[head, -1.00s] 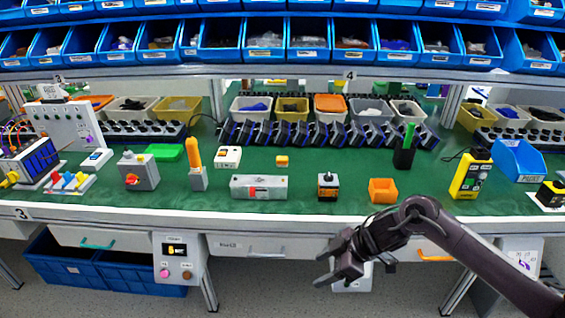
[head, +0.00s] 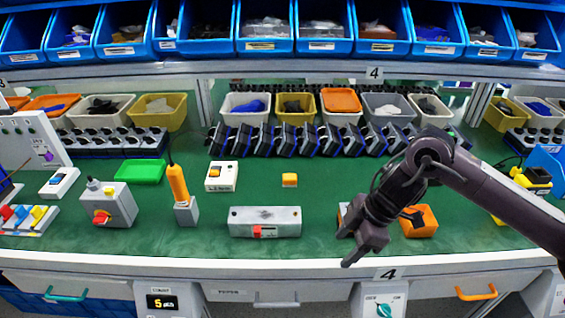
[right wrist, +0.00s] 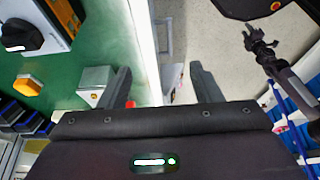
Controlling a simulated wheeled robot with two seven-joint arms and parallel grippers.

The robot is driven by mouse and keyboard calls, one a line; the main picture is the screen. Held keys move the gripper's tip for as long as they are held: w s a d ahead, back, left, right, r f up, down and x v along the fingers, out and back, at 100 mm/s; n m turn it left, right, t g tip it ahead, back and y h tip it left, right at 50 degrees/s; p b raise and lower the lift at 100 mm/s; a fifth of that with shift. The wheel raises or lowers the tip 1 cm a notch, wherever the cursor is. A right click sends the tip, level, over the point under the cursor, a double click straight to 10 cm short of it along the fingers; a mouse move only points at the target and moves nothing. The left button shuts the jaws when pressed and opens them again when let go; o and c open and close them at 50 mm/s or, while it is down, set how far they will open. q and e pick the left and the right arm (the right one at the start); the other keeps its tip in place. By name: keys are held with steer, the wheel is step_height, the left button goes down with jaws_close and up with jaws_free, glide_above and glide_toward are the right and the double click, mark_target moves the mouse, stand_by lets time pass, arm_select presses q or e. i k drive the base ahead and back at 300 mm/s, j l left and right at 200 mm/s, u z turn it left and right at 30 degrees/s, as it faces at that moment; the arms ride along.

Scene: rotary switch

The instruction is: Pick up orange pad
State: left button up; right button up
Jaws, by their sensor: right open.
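A small orange pad (head: 289,180) lies on the green table mat near the middle; it also shows at the left of the right wrist view (right wrist: 27,85). My right gripper (head: 352,247) is open and empty over the table's front edge, to the right of and nearer than the pad. It covers most of a rotary switch box (head: 342,212), whose black knob shows in the right wrist view (right wrist: 22,35). My left gripper (right wrist: 258,42) shows small at the upper right of the right wrist view, its jaws apart, away from the table. It is outside the head view.
A grey metal box with a red switch (head: 265,222) stands in front of the pad. A white switch box (head: 221,176) stands to its left. A row of black and blue devices (head: 300,140) lines the back.

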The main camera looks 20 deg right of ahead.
mark_target(288, 180)
steer(key=i, duration=1.05)
